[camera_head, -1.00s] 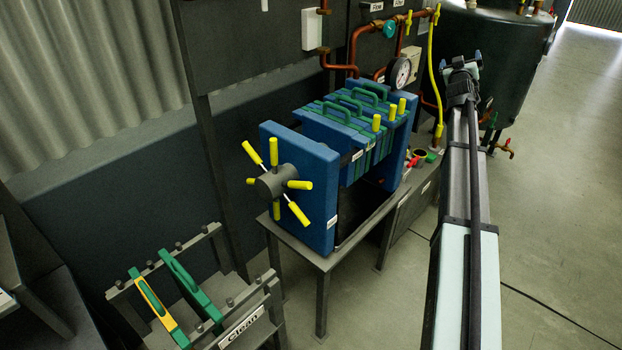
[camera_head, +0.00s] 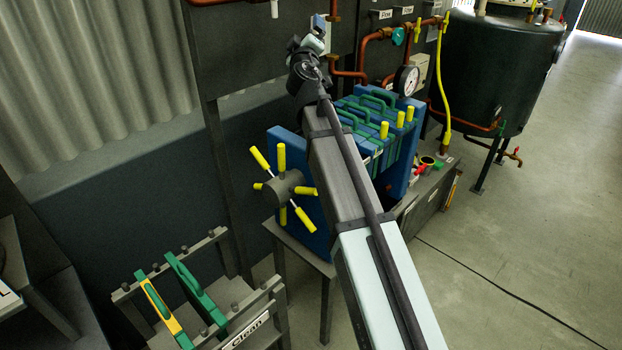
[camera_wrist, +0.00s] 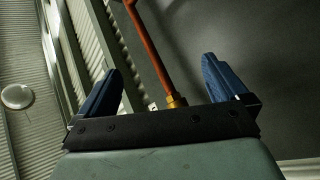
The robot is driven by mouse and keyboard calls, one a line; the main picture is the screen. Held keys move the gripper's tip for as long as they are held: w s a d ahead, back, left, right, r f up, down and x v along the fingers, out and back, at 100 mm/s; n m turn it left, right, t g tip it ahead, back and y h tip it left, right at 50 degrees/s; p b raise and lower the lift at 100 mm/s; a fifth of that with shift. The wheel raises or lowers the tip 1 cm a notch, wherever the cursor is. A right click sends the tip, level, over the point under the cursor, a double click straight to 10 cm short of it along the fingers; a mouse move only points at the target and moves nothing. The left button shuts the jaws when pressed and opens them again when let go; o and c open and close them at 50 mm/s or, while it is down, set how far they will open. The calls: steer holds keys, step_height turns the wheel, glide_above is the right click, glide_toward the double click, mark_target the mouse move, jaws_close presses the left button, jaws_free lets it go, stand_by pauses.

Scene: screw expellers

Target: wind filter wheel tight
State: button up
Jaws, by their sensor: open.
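The filter wheel (camera_head: 283,188) is a dark grey hub with several yellow-tipped spokes. It sits on the front of the blue end plate (camera_head: 318,228) of the filter press, left of my arm in the head view. Part of the press is hidden behind my arm. My gripper (camera_head: 316,22) is up behind and above the press, near the dark wall panel, well away from the wheel. In the wrist view my gripper (camera_wrist: 160,82) shows two blue fingers spread apart with nothing held between them. The wheel is not in the wrist view.
Green-handled filter plates (camera_head: 372,110) are stacked in the press beside a pressure gauge (camera_head: 406,80). A rack marked Clean (camera_head: 245,332) holds two plates at lower left. Copper pipes (camera_head: 366,52) run along the panel. A dark tank (camera_head: 495,70) stands at right. The floor (camera_head: 540,210) is mostly open.

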steer(key=s+a+f+m+g+h, duration=0.3)
steer(key=s+a+f+m+h, duration=0.2)
steer(key=s+a+f, duration=1.05)
steer(key=s+f+m+g+h, duration=0.1)
steer(key=s+f+m+h, duration=0.2)
steer(key=s+f, duration=0.45)
steer(key=s+f+m+g+h, duration=0.1)
steer(key=s+f+m+h, duration=0.2)
steer(key=s, duration=0.7)
steer(key=m+g+h, duration=0.1)
steer(key=m+g, duration=0.1)
steer(key=g, duration=0.1)
glide_toward(304, 189)
steer(key=shift+x, duration=6.25)
steer(key=shift+c, duration=0.3)
